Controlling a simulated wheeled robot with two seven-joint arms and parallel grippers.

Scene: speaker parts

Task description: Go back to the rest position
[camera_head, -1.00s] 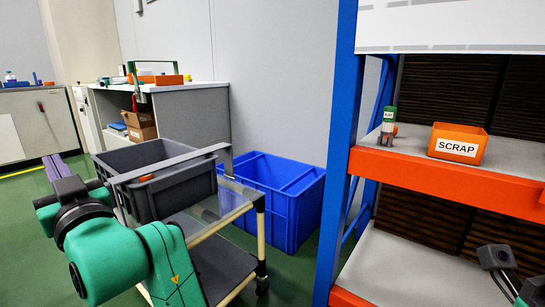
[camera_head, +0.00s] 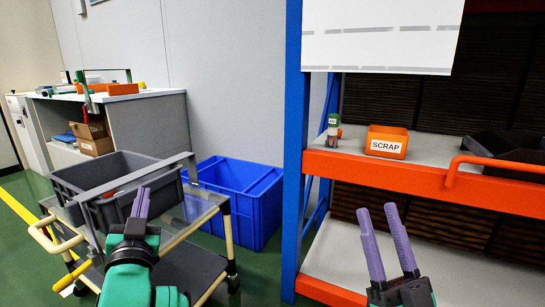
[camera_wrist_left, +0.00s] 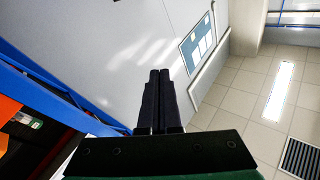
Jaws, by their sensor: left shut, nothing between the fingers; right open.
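My left gripper (camera_head: 141,203) has purple fingers pressed together and points upward in front of the cart, with nothing between the fingers. In the left wrist view its dark fingers (camera_wrist_left: 158,100) lie side by side against the wall and ceiling. My right gripper (camera_head: 389,232) has its two purple fingers spread apart and empty, pointing up in front of the shelf at the lower right. Neither gripper touches anything that I can see.
A cart with yellowish rails (camera_head: 66,244) carries a grey bin (camera_head: 110,203). A blue bin (camera_head: 242,198) stands behind it. The blue-orange shelf (camera_head: 420,176) holds an orange SCRAP box (camera_head: 387,142), a small green-topped item (camera_head: 333,128) and a black tray (camera_head: 505,148).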

